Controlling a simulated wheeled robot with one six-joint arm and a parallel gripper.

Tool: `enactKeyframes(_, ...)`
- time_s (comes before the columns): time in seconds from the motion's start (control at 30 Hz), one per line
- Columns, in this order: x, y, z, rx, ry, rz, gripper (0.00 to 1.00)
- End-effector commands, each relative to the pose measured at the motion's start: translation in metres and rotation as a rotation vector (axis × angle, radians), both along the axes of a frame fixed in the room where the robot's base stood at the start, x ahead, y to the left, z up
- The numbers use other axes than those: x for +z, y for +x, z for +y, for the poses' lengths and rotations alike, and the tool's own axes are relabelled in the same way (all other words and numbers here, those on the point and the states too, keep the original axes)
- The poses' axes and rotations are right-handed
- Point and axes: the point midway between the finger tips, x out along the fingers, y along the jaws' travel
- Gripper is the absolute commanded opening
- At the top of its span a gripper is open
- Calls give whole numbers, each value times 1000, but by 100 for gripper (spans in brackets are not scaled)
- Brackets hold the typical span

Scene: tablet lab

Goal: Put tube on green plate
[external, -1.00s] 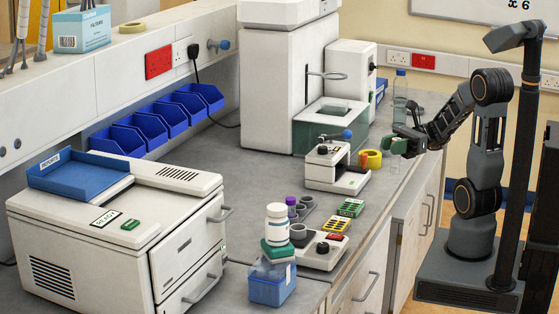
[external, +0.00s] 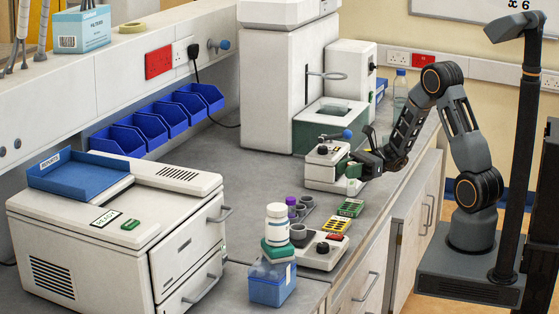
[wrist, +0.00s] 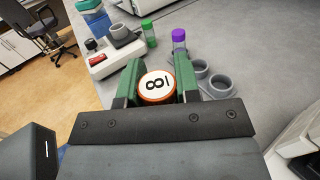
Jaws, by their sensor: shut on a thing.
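My gripper (external: 356,176) is shut on a tube (external: 353,187) and holds it upright over the bench, beside the small white instrument. The tube's body is hidden below the cap in that view. The green plate (external: 350,207) is a small dark-green plate with pale wells, lying on the bench just below the tube in the external view. I cannot make it out in the wrist view.
A yellow plate (external: 335,223) lies just in front of the green one. A white device with a grey cup (external: 318,250) and a purple-capped tube (external: 291,202) stand near it. The small white instrument (external: 325,168) is close to my gripper. Bare bench lies towards the front edge.

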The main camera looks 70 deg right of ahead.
Motion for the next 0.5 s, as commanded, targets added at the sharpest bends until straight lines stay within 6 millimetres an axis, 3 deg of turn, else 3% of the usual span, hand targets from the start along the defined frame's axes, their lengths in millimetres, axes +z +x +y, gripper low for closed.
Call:
enactKeyframes(0.2,-25,-1,0,0,3,4,8)
enactKeyframes(0.5,-29,-1,0,0,1,1,8)
